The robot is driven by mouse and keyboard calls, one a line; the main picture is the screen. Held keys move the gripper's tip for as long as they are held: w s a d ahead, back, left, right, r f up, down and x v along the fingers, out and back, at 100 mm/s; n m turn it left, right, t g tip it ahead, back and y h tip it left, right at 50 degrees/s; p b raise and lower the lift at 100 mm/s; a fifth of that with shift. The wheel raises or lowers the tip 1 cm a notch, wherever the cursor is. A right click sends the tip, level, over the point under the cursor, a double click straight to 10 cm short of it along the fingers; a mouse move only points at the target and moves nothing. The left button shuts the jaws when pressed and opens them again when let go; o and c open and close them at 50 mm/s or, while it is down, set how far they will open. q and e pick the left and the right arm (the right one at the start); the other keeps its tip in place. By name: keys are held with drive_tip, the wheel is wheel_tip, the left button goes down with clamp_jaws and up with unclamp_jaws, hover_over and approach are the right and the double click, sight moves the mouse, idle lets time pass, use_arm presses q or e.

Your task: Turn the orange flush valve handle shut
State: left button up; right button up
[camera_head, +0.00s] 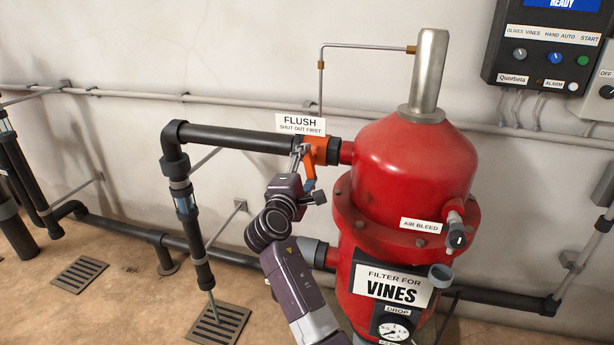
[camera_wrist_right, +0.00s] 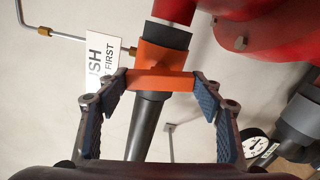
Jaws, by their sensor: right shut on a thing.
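The orange flush valve (camera_head: 321,147) sits on the black pipe beside the red filter tank, under a sign reading FLUSH, SHUT OUT FIRST. Its orange handle (camera_head: 309,169) is partly hidden by my right gripper (camera_head: 301,156) in the head view. In the right wrist view the handle (camera_wrist_right: 160,81) shows as an orange bar in front of the valve body (camera_wrist_right: 165,57), running crosswise between the fingertips. My right gripper (camera_wrist_right: 161,82) is shut on it, with the blue-grey finger pads at its two ends. My left gripper is not in view.
The red filter tank (camera_head: 415,170) stands close to the right of the valve, with an air bleed fitting (camera_head: 456,235) on its front. The black pipe (camera_head: 225,137) runs left and drops past a clear section to a floor drain (camera_head: 218,323). The wall is behind.

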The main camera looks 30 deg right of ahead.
drive_tip(key=shift+f+m+b, duration=0.15)
drive_tip(key=shift+m+b, duration=0.7)
drive_tip(key=shift+m, duration=0.25)
drive_tip(key=o, duration=1.2)
drive_tip(key=shift+c, duration=0.2)
drive_tip(key=shift+s+a, duration=0.15)
drive_tip(key=shift+a, duration=0.1)
drive_tip(key=v, duration=0.7)
